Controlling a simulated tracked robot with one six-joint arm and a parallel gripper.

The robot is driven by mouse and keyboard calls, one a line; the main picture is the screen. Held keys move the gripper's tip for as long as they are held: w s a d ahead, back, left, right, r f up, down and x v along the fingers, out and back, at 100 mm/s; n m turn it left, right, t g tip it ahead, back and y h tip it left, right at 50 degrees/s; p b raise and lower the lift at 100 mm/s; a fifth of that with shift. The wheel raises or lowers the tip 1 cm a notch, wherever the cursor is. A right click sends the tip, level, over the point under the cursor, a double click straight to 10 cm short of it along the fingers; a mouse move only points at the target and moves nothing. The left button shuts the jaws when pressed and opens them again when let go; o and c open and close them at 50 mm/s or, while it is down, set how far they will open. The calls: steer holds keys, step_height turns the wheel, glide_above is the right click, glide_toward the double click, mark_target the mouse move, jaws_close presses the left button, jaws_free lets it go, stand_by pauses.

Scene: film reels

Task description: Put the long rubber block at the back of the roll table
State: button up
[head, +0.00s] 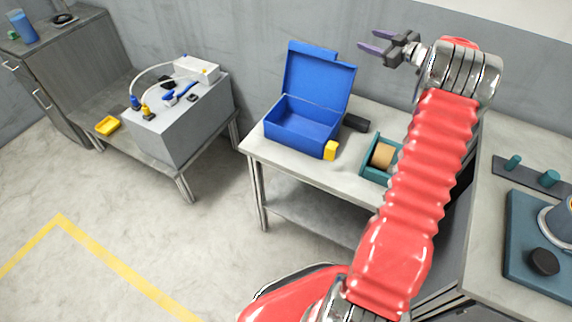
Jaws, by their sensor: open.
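A dark, elongated block (355,122), which looks like the long rubber block, lies on the grey table (262,153) just right of the blue case. Its left end is close to the case, and I cannot tell whether they touch. This table also bears a tan roll (383,156) in a teal holder, so it appears to be the roll table. My gripper (370,40) is open and empty, its purple fingers pointing left in front of the grey wall, above the table's back area. My red arm hides the table's right part.
The teal holder (374,174) stands near the front. At right, another table bears a blue-green plate (522,275) and black knob (544,262). A grey box (180,130) stands left.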

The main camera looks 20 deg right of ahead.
steer(key=w+a+r+m+h, duration=0.1)
steer(key=a+r+h, duration=0.25)
steer(key=r, duration=0.35)
steer(key=w+a+r+m+h, duration=0.2)
steer(key=a+r, duration=0.3)
steer(key=r, duration=0.3)
steer(key=s+a+r+m+g+h, duration=0.1)
steer(key=s+a+r, duration=0.2)
steer(key=a, duration=0.2)
steer(key=s+a+r+m+h, duration=0.1)
steer(key=s+a+r+m, duration=0.1)
steer(key=s+a+r, duration=0.3)
steer(key=s+a+f+g+y, duration=0.1)
steer(key=s+a+f+g, duration=0.2)
steer(key=s+a+f, duration=0.3)
steer(key=s+a+f+g+y, duration=0.2)
steer(key=s+a+f, duration=0.4)
steer(key=s+a, duration=0.8)
steer(key=s+a+f+g+y, duration=0.2)
steer(key=s+a+f, duration=0.4)
steer(key=s+a, duration=0.5)
steer(key=s+g, duration=0.1)
steer(key=s, duration=0.3)
steer(key=shift+s+f+g, duration=0.15)
steer(key=shift+s+g, duration=0.1)
steer(key=shift+g, duration=0.15)
steer(key=shift+o, duration=0.4)
